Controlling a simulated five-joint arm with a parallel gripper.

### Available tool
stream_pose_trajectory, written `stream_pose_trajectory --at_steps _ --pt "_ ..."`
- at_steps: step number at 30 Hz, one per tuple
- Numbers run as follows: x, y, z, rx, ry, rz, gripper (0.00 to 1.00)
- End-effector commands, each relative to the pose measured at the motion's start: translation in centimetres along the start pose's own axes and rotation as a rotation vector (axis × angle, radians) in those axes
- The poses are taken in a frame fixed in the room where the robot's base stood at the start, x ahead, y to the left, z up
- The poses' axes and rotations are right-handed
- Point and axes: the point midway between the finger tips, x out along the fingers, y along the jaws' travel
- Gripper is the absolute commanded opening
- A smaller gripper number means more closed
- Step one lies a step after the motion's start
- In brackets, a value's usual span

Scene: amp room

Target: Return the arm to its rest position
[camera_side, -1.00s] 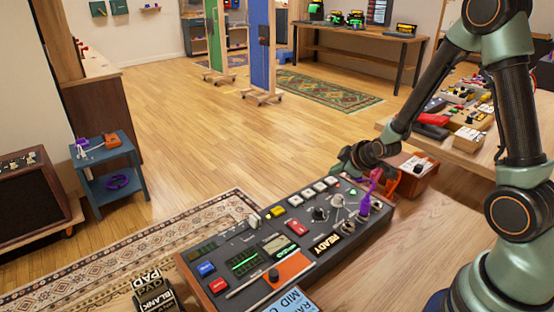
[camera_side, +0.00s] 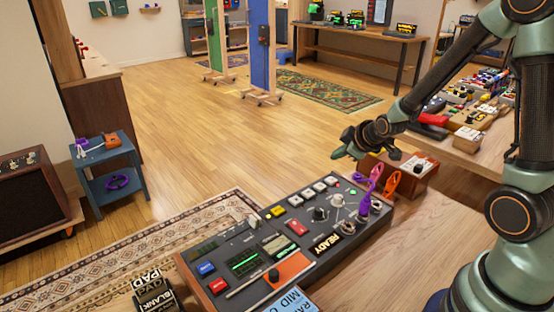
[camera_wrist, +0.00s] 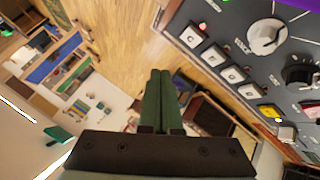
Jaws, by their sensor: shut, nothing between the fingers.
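My gripper (camera_side: 343,148) is in the air above the far right end of the control console (camera_side: 215,288) in the side view. In the wrist view its two green fingers (camera_wrist: 158,88) lie together with nothing between them. The console is a dark panel in a wooden case, with several buttons, knobs and a READY label. A purple clip-like piece (camera_side: 366,200) stands at its right end, below and apart from my gripper. In the wrist view part of the console (camera_wrist: 225,35) shows at the upper right, with a white knob (camera_wrist: 267,36).
An orange clip-like piece (camera_side: 392,183) and an orange-brown box with a pale top (camera_side: 415,168) are just right of the console. A bench with several pedals (camera_side: 470,140) is behind my arm. Open wood floor (camera_side: 190,120) lies beyond the console. A blue side table (camera_side: 108,170) stands left.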

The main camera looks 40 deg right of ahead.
Motion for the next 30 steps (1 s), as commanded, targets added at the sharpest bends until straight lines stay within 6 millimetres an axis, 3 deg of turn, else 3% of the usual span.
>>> stream_pose_trajectory --at_steps 12,16,20,24,30 --pt "0.0 0.0 0.0 0.001 0.0 0.0 0.0" --pt "-0.9 -0.1 -0.8 0.023 0.001 -0.013 0.0" --pt "-3.6 -0.8 -2.4 0.09 -0.008 -0.053 0.0" --pt "-7.7 -2.1 -4.0 0.191 -0.036 -0.113 0.0" --pt "-13.8 -4.4 -4.7 0.333 -0.097 -0.189 0.0"
